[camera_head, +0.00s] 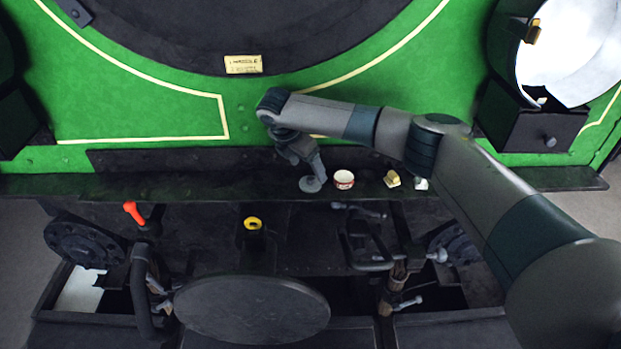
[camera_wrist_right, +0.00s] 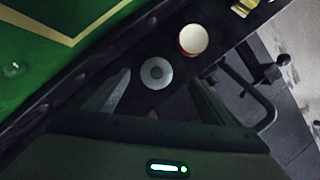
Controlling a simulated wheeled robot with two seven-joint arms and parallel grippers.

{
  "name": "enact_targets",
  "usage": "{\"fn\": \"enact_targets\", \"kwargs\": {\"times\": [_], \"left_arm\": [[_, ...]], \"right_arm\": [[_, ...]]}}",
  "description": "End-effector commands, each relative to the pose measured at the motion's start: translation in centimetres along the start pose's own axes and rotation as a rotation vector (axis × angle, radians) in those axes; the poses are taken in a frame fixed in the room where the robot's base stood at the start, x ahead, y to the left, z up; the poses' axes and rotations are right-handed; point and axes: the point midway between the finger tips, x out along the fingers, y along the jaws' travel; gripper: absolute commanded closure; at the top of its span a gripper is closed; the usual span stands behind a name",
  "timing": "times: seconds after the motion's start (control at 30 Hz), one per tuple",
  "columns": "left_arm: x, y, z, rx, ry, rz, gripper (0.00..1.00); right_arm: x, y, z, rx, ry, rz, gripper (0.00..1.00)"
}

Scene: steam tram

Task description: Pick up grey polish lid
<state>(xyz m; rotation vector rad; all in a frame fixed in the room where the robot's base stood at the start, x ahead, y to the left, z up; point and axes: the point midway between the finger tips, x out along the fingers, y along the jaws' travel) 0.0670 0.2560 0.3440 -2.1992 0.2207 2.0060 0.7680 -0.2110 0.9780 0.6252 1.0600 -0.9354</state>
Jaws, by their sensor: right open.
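The grey polish lid (camera_head: 309,184) is a small round disc on the dark ledge, left of a red and white tin. My right gripper (camera_head: 317,176) is over the ledge at the lid. In the right wrist view my right gripper (camera_wrist_right: 162,84) is open, with one finger on each side of the lid and nothing held. Whether the fingers are level with the lid or above it I cannot tell. My left gripper is not in view.
The open tin (camera_head: 343,179) stands close to the right of the lid. A yellowish block (camera_head: 392,179) and a small white thing (camera_head: 421,184) lie farther right on the narrow ledge (camera_head: 200,186). A green wall rises behind; pipes and valves lie below.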

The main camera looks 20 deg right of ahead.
Motion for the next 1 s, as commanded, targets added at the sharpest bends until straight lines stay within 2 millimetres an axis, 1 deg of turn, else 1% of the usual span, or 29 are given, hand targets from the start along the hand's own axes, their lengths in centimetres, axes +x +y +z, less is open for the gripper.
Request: {"fn": "enact_targets", "kwargs": {"times": [0.13,0.43,0.57,0.8,0.9,1.0], "left_arm": [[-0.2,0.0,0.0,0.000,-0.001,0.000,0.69],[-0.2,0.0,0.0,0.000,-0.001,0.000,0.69],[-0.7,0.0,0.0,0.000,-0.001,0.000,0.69],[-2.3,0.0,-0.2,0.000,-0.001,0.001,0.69],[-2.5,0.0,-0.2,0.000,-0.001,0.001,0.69],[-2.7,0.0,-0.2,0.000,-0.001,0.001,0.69]], "right_arm": [[0.6,0.0,0.0,-0.001,0.000,0.000,0.24],[0.6,0.0,-0.1,-0.001,0.000,0.000,0.24],[1.1,0.1,-0.1,-0.001,0.000,-0.001,0.24],[3.4,0.6,-0.4,0.000,-0.001,-0.002,0.24],[4.7,0.6,-0.4,0.000,-0.001,-0.002,0.24],[5.5,0.6,-0.5,-0.001,-0.001,-0.001,0.24]]}}
